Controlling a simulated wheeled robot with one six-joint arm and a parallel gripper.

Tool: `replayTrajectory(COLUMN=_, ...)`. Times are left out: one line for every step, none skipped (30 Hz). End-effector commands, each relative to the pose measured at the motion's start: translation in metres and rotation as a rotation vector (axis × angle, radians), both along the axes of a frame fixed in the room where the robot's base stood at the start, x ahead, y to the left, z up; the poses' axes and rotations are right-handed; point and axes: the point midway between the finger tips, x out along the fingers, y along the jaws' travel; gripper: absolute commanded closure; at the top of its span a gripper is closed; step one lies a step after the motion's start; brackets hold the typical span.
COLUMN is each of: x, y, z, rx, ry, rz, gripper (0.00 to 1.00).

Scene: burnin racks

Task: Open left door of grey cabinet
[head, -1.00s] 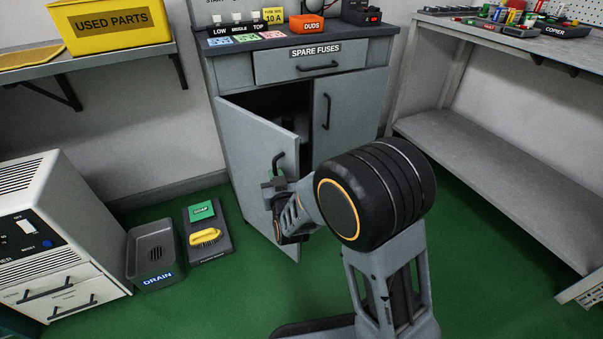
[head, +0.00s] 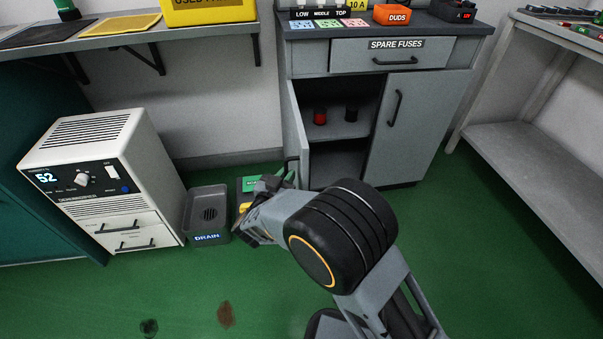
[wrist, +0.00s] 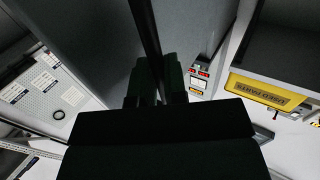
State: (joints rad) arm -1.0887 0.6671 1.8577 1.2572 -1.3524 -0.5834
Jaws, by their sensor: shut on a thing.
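The grey cabinet (head: 417,130) stands at the back centre, under a drawer labelled SPARE FUSES. Its left door (head: 297,138) is swung wide open and seen nearly edge-on in the head view. My gripper (head: 283,178) is shut on the black handle (head: 291,165) of that door; in the wrist view the fingers (wrist: 158,80) close at the door, with the exact grip dark. Inside the cabinet a red item (head: 320,116) and a dark item (head: 351,112) stand on a shelf. The right door (head: 408,125) is closed.
Left of the door, a grey DRAIN tray (head: 207,216) and a mat with a green item lie on the floor, the mat partly behind my arm. A white machine (head: 100,185) stands further left. A grey bench (head: 530,165) is at right.

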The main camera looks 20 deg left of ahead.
Motion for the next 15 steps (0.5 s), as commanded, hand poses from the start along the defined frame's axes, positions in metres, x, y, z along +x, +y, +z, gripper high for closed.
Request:
replayTrajectory(x=0.0022, y=0.0022, z=0.0039, rx=0.001, ry=-0.007, rz=0.001, gripper=1.00)
replayTrajectory(x=0.0022, y=0.0025, z=0.0040, rx=0.001, ry=-0.007, rz=0.000, gripper=1.00)
replayTrajectory(x=0.0022, y=0.0026, z=0.0040, rx=0.001, ry=-0.007, rz=-0.001, gripper=1.00)
replayTrajectory(x=0.0023, y=0.0026, z=0.0041, rx=0.002, ry=-0.007, rz=-0.001, gripper=1.00)
replayTrajectory(x=0.0025, y=0.0026, z=0.0042, rx=0.002, ry=-0.007, rz=-0.002, gripper=1.00)
replayTrajectory(x=0.0027, y=0.0023, z=0.0043, rx=0.002, ry=-0.008, rz=-0.002, gripper=1.00)
replayTrajectory(x=0.0028, y=0.0022, z=0.0043, rx=0.002, ry=-0.008, rz=-0.002, gripper=1.00)
replayTrajectory(x=0.0029, y=0.0021, z=0.0045, rx=0.002, ry=-0.008, rz=-0.002, gripper=1.00)
replayTrajectory(x=0.0031, y=0.0021, z=0.0046, rx=0.002, ry=-0.008, rz=-0.002, gripper=1.00)
replayTrajectory(x=0.0031, y=0.0021, z=0.0046, rx=0.002, ry=-0.008, rz=-0.002, gripper=1.00)
replayTrajectory(x=0.0032, y=0.0021, z=0.0047, rx=0.002, ry=-0.008, rz=-0.002, gripper=1.00)
replayTrajectory(x=0.0032, y=0.0021, z=0.0048, rx=0.002, ry=-0.008, rz=-0.002, gripper=0.86)
replayTrajectory(x=0.0031, y=0.0021, z=0.0047, rx=0.002, ry=-0.008, rz=-0.001, gripper=0.84)
replayTrajectory(x=0.0028, y=0.0021, z=0.0045, rx=0.002, ry=-0.008, rz=-0.001, gripper=0.81)
replayTrajectory(x=0.0024, y=0.0024, z=0.0042, rx=0.002, ry=-0.007, rz=-0.001, gripper=0.77)
